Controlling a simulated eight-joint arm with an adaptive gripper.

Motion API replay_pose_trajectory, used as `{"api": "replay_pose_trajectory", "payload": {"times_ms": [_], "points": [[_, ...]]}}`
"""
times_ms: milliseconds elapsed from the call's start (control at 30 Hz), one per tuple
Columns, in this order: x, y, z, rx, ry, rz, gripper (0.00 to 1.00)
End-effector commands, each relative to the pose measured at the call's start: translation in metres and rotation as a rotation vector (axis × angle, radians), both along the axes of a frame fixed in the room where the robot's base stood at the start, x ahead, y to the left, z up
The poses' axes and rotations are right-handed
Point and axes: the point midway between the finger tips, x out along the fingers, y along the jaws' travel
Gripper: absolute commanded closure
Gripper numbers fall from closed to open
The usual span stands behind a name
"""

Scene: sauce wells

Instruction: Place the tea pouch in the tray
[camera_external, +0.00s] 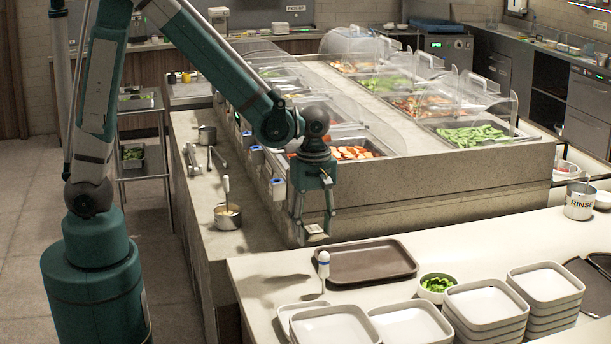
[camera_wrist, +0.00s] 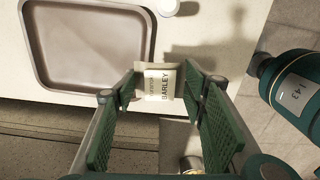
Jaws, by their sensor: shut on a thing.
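The tea pouch (camera_wrist: 160,82) is a small pale packet with "BARLEY" printed on it. It also shows in the external view (camera_external: 315,236), low between the fingertips. My gripper (camera_external: 314,226) is shut on the pouch and points down, to the left of the brown tray. The green finger pads show in the wrist view (camera_wrist: 160,92), on either side of the pouch. The tray (camera_external: 362,277) is brown, rectangular and empty, lying on the front counter. In the wrist view the tray (camera_wrist: 32,60) is at the upper left, apart from the pouch.
A green-filled bowl (camera_external: 437,286) and stacks of white square dishes (camera_external: 487,302) sit to the right and front. The covered food station (camera_external: 440,180) rises behind the tray.

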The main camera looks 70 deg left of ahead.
Motion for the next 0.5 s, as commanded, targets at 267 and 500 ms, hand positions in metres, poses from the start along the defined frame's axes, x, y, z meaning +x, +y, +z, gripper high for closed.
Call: {"api": "replay_pose_trajectory", "payload": {"times_ms": [267, 500], "points": [[0.062, 0.000, 0.002, 0.000, 0.000, -0.032, 0.70], [0.111, 0.002, -0.001, 0.000, 0.000, -0.057, 0.70]]}}
